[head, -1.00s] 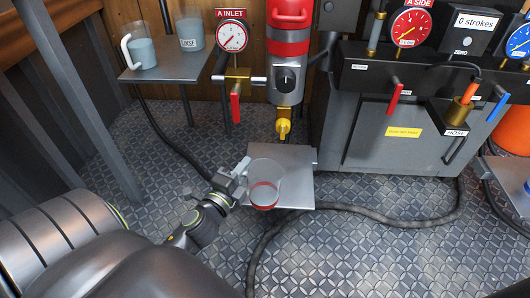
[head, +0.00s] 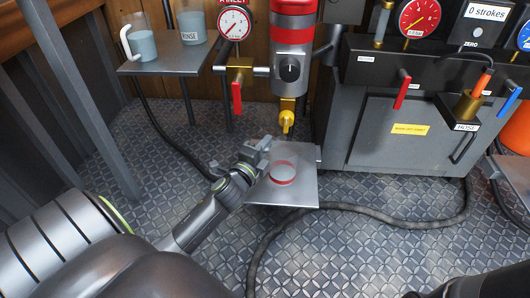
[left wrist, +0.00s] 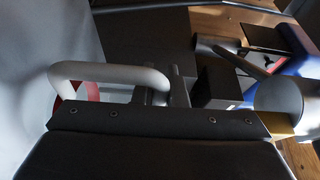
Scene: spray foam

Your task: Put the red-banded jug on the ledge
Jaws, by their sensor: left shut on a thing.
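The red-banded jug (head: 284,170) is a clear cup with a red band low on its side. In the head view it is upright over the grey ledge (head: 300,194) below the yellow nozzle. I cannot tell whether its base touches the ledge. My left gripper (head: 262,152) is on the jug's left, shut on its handle. In the left wrist view the pale handle (left wrist: 105,71) runs to the fingers, and part of the red band (left wrist: 90,91) shows behind it. My right gripper is not in view.
A red-topped pump (head: 290,50) with a yellow nozzle (head: 286,122) stands behind the ledge. A shelf (head: 165,67) at upper left holds a handled jug (head: 142,42) and a RINSE cup (head: 192,28). A grey machine (head: 400,130) stands at right. A dark hose (head: 390,219) lies on the floor.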

